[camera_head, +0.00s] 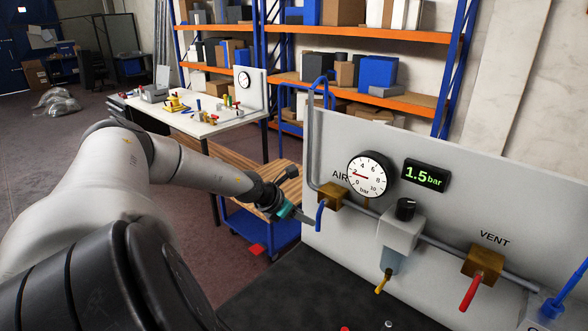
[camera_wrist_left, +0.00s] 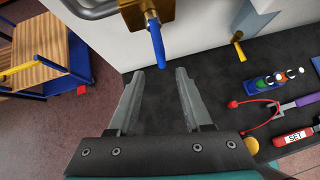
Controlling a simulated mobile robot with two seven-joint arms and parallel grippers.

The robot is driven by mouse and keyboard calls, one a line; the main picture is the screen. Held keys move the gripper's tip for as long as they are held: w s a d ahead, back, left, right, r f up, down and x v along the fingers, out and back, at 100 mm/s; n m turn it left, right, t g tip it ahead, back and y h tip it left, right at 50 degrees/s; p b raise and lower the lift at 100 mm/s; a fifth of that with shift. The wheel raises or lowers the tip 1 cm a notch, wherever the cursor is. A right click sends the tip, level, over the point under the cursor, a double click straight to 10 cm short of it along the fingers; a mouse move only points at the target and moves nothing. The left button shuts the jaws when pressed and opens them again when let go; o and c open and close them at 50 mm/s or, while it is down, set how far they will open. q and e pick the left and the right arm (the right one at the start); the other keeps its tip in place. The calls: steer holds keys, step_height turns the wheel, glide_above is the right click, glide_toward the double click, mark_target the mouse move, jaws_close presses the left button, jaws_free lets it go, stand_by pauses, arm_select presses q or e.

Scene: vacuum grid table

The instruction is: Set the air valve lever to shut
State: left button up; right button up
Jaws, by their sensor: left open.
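The air valve is a brass block (camera_head: 330,196) under the AIR label on the grey panel, with a blue lever (camera_head: 321,214) hanging down from it. In the left wrist view the blue lever (camera_wrist_left: 157,44) extends from the brass block (camera_wrist_left: 147,12) toward the gap between my fingers. My left gripper (camera_head: 305,221) is beside the lever at the panel's left edge. In the wrist view the gripper (camera_wrist_left: 160,74) is open and empty, its tips just short of the lever's end. My right gripper is not in view.
A round gauge (camera_head: 369,175) and a display (camera_head: 425,175) reading 1.5 bar are on the panel. A regulator (camera_head: 402,228) and the VENT valve's red lever (camera_head: 470,293) are to the right. Several small items lie on the dark tabletop (camera_wrist_left: 215,85). A blue cart (camera_head: 250,225) stands behind.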

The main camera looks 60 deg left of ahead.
arm_select(q)
steer(key=b+v, duration=0.2)
steer(key=v, duration=0.1)
steer(key=shift+s+r, duration=0.2)
steer(key=shift+s, duration=0.05)
stand_by(0.7)
